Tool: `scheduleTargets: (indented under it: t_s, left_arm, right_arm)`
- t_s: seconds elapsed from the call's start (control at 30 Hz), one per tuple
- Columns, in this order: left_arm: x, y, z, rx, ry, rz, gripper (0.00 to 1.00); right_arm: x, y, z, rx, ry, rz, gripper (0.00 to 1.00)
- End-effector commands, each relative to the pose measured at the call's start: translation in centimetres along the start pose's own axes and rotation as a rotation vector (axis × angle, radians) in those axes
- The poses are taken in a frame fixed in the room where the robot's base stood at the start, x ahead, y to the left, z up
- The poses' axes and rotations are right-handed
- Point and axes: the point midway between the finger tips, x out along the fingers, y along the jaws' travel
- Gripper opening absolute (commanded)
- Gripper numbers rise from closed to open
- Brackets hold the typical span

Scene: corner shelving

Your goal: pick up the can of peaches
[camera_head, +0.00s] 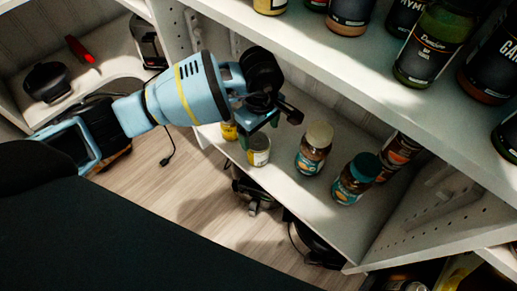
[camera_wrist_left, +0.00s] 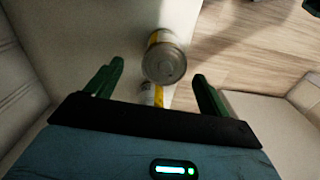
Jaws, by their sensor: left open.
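Two small cans stand on the lower shelf, and their labels are too small to read. One can (camera_head: 258,151) has a silver lid and a pale label; the other can (camera_head: 229,131) is yellow and partly hidden by my arm. My left gripper (camera_head: 262,126) is open just above and beside them in the head view. In the left wrist view, a silver-lidded can (camera_wrist_left: 165,64) with a yellow label shows just ahead of and between the open fingers (camera_wrist_left: 158,72). A second yellow can (camera_wrist_left: 150,94) is partly hidden by the gripper. I cannot tell which is the peaches.
A cream-lidded jar (camera_head: 313,150) and a teal-lidded jar (camera_head: 356,178) stand right of the cans, with a dark can (camera_head: 398,152) behind. The upper shelf (camera_head: 370,85), holding several jars, overhangs them. Wooden floor (camera_head: 190,205) lies in front.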

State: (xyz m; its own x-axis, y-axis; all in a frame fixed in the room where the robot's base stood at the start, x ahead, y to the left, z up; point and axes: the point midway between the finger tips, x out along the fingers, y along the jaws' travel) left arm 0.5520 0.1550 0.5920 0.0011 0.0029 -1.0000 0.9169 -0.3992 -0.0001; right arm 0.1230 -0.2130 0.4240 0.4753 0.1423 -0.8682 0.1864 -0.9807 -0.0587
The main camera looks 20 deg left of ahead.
Motion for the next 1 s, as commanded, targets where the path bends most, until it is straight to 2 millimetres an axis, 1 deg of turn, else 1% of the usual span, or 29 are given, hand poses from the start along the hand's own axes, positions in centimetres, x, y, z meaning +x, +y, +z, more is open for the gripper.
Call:
scheduleTargets:
  t_s: [0.03,0.1,0.37,0.47,0.6,0.73,0.8,0.97,1.0]
  left_arm:
    - [0.8,-0.1,0.1,-0.001,-0.002,-0.003,0.81]
    - [1.5,-0.1,0.1,-0.001,-0.002,-0.002,0.81]
    - [2.2,-0.1,0.1,0.000,-0.003,-0.001,0.81]
    - [3.1,-0.3,0.1,0.000,-0.004,-0.002,0.81]
    - [5.2,-0.8,0.1,-0.001,-0.005,-0.004,0.81]
    - [6.8,-0.7,0.1,-0.001,-0.005,-0.003,0.81]
    - [7.0,-0.7,0.0,0.000,-0.003,-0.001,0.81]
    - [6.9,-0.6,0.0,0.000,-0.003,0.001,0.81]
    - [6.9,-0.6,0.0,0.000,-0.003,0.001,0.80]
  right_arm:
    - [0.2,0.0,0.2,0.000,-0.003,0.000,0.36]
    - [0.3,0.0,0.4,0.000,-0.007,0.000,0.36]
    - [0.3,0.0,1.3,0.001,-0.024,-0.002,0.36]
    - [0.4,-0.1,1.8,0.002,-0.033,-0.003,0.36]
    - [0.9,-0.1,2.4,0.003,-0.042,-0.003,0.36]
    - [1.2,0.0,2.7,0.004,-0.045,-0.004,0.36]
    - [1.3,0.0,2.6,0.004,-0.044,-0.004,0.36]
    - [1.4,0.1,2.2,0.002,-0.035,-0.002,0.36]
    - [1.5,0.1,2.1,0.002,-0.033,-0.002,0.36]
